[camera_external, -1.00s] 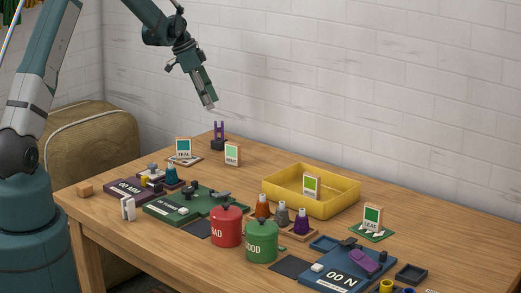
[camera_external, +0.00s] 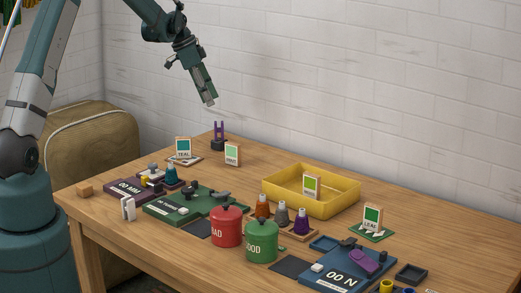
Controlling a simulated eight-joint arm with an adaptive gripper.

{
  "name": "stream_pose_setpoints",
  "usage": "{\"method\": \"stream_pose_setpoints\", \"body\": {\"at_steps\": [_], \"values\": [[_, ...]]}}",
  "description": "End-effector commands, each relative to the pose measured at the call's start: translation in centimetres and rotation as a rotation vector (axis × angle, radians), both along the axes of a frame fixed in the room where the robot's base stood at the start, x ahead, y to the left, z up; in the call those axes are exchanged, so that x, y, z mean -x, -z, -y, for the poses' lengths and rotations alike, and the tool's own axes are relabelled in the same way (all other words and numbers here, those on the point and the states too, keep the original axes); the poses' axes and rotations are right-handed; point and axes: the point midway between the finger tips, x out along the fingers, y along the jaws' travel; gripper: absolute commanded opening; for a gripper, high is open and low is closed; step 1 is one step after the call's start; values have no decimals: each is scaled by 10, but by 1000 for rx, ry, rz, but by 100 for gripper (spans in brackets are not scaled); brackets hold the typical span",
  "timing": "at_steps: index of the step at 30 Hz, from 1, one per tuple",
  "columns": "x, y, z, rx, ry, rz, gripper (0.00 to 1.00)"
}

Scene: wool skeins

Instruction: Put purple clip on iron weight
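A purple clip (camera_external: 219,129), with two upright prongs, stands at the far left part of the table. A small dark block (camera_external: 218,144), which looks like the iron weight, is directly under it. The clip appears upright and resting on the block, though contact is too small to confirm. My gripper (camera_external: 211,103) hangs in the air above and slightly left of the clip, pointing down and apart from it. No object shows in it; its fingers are too small to tell open from shut.
A yellow tray (camera_external: 340,207) is right of centre. Red (camera_external: 226,228) and green (camera_external: 261,243) lidded pots stand in front. A white clip-like piece (camera_external: 128,208) stands near the front left edge. Boards and cones crowd the table.

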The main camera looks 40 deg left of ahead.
Motion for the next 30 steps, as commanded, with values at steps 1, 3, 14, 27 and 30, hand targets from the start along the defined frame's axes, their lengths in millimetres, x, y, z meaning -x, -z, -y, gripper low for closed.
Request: {"method": "stream_pose_setpoints", "body": {"at_steps": [1, 3, 14, 27, 30], "values": [[5, -8, 5, -1, -8, 0, 32], [11, -18, 11, -5, -22, 1, 32], [57, -79, 48, -20, -119, 4, 32], [126, -141, 91, -29, -240, 21, 32], [143, -153, 100, -30, -268, 27, 32]]}}
